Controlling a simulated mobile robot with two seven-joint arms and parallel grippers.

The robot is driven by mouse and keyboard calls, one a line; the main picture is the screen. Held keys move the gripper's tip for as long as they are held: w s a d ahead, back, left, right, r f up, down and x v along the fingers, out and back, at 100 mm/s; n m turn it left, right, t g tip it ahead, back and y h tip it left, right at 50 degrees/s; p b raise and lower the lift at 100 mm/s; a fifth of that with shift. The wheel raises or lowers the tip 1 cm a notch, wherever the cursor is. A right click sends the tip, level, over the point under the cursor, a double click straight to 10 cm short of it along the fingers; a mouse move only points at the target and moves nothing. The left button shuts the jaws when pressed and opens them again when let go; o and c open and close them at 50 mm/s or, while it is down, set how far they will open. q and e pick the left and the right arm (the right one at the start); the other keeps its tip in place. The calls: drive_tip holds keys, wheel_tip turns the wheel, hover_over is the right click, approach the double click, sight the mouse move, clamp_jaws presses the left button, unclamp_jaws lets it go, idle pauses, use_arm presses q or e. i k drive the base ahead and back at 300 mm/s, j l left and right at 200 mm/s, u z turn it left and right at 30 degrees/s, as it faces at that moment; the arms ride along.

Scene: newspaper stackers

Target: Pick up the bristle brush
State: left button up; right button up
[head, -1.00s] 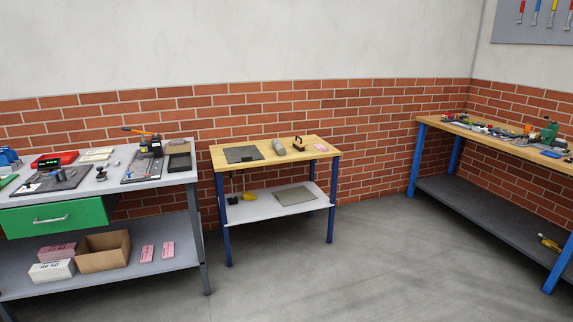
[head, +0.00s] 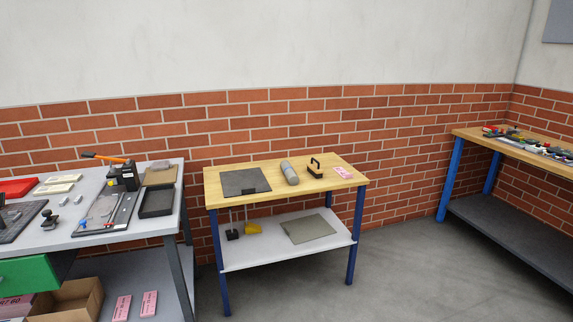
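I cannot pick out the bristle brush with certainty at this size. On the small wooden-topped table (head: 225,202) lies a dark block with an arched black handle (head: 316,170); it may be a brush, but no bristles can be made out. On the white lower shelf (head: 270,258) stand a small black piece (head: 232,235) and a yellow piece (head: 253,228), each with a thin upright stem; what they are is unclear. Neither of my grippers is in view.
The wooden top also bears a dark mat (head: 245,182), a grey cylinder (head: 290,173) and a pink packet (head: 343,172). A grey workbench (head: 160,231) with tools stands at left, a blue-legged bench (head: 538,159) at right. The floor (head: 400,275) between is clear.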

sight(315, 170)
drive_tip(key=i, duration=1.45)
drive_tip(key=z, duration=0.05)
